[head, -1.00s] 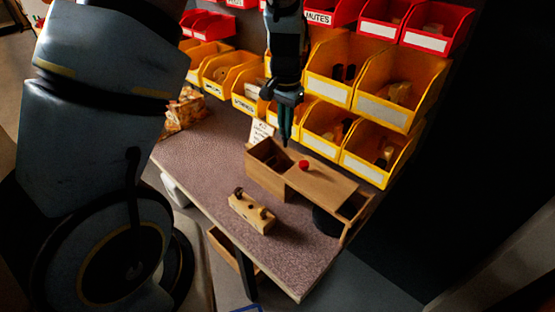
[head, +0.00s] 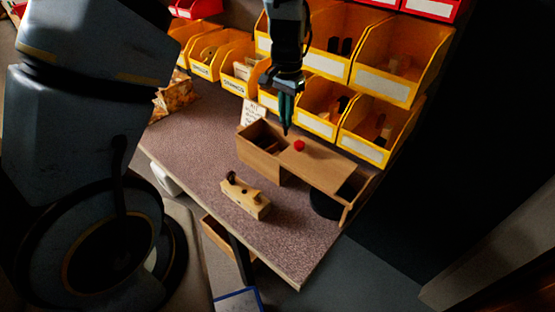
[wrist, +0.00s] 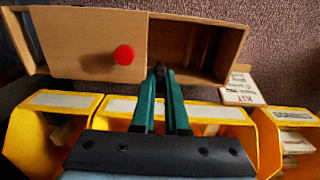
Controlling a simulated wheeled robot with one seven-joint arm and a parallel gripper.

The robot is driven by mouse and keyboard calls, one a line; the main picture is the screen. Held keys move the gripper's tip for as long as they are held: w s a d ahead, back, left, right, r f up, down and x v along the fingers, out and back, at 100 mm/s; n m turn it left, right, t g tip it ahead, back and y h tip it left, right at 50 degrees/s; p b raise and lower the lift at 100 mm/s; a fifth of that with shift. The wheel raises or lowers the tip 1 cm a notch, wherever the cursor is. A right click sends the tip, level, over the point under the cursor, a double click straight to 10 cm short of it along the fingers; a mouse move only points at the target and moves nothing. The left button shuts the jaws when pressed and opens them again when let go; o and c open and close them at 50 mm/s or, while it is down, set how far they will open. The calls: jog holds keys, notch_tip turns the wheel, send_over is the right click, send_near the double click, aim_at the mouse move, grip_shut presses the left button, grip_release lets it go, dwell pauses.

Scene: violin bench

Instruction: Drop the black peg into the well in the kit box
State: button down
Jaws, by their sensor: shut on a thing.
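The wooden kit box (head: 262,163) stands near the back edge of the bench. My gripper (head: 285,127) is over the box's back edge, left of the knob. In the wrist view, my gripper (wrist: 162,76) has its green fingers nearly together beside the open compartment (wrist: 196,48). The fingers are shut on a small dark thing (wrist: 160,68), which looks like the black peg. It is mostly hidden. The well cannot be made out.
A lettered card (wrist: 242,88) stands by the box.

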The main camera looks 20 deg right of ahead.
jog(key=c, duration=0.8)
grip_release()
jog(key=shift+c, duration=0.2)
jog(key=shift+r, duration=0.1)
notch_tip(320, 180, up, 11)
jog(key=b, duration=0.3)
jog(key=s+a+f+n, duration=0.1)
jog(key=a+n, duration=0.4)
jog(key=a, duration=1)
jog(key=s+a+f+n+t, duration=0.1)
jog(key=a+n, duration=0.5)
jog(key=a, duration=0.9)
jog(key=shift+s+f+t, duration=0.3)
jog(key=shift+s+f, duration=0.45)
jog(key=shift+s, duration=0.3)
